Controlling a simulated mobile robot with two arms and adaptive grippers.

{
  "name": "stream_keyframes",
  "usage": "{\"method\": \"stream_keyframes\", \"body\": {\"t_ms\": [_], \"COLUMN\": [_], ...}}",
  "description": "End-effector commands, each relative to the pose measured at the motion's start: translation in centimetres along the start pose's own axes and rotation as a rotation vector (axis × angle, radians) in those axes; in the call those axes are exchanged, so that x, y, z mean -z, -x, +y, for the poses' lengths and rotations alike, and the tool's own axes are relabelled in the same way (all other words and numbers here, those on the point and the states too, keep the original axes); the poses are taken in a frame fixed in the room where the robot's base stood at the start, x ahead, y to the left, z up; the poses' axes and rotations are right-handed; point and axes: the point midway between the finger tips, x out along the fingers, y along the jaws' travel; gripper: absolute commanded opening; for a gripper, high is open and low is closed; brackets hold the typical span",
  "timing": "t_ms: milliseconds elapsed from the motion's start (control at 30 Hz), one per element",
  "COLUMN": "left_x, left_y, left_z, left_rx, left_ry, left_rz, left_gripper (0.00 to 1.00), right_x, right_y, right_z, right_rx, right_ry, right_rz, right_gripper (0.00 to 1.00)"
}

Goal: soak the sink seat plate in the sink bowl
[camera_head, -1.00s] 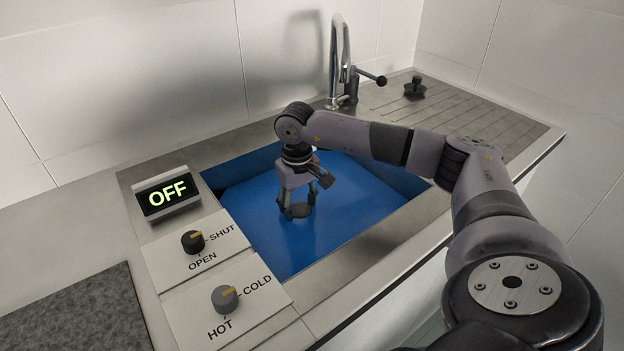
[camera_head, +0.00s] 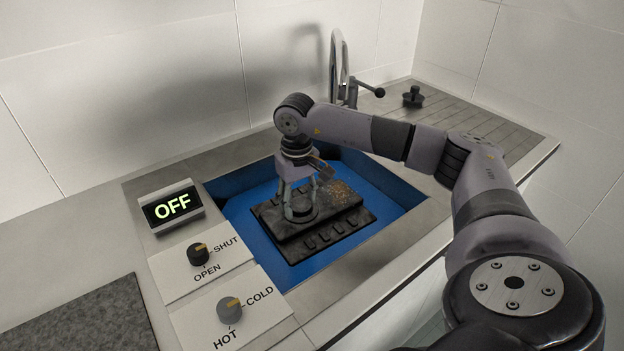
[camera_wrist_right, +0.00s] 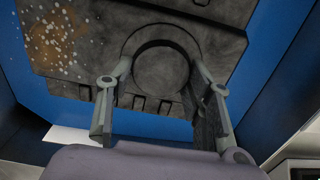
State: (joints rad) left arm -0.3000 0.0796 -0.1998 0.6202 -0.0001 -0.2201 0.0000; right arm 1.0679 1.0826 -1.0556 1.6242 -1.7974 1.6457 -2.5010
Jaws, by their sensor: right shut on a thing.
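The sink seat plate (camera_head: 335,222) is dark, flat and slotted, with an orange-brown patch and pale specks toward one corner. It is in the blue sink bowl (camera_head: 235,207), with its top showing above the blue. My right gripper (camera_head: 301,213) reaches down from above and is shut on the plate's round raised part. In the right wrist view, my fingers (camera_wrist_right: 160,105) flank that round part, and the plate (camera_wrist_right: 85,45) extends behind it. I cannot tell whether the plate touches anything below. My left gripper is not in view.
A tap (camera_head: 338,65) with a lever stands behind the bowl. A black plug (camera_head: 412,97) stands on the ribbed drainboard (camera_head: 470,120). At left are a display (camera_head: 171,206) reading OFF, a SHUT/OPEN knob (camera_head: 198,254) and a COLD/HOT knob (camera_head: 229,309).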

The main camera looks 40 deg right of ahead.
Motion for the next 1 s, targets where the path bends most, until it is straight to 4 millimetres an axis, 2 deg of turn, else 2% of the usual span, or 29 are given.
{"method": "stream_keyframes", "body": {"t_ms": [33, 1000], "left_x": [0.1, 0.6], "left_y": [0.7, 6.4], "left_z": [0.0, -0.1], "left_rx": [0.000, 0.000], "left_ry": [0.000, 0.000], "left_rz": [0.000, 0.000], "left_gripper": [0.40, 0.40], "right_x": [0.1, 0.1], "right_y": [1.0, 9.8], "right_z": [0.0, 0.0], "right_rx": [0.001, 0.002], "right_ry": [-0.001, -0.001], "right_rz": [0.005, 0.004], "right_gripper": [0.03, 0.03]}}
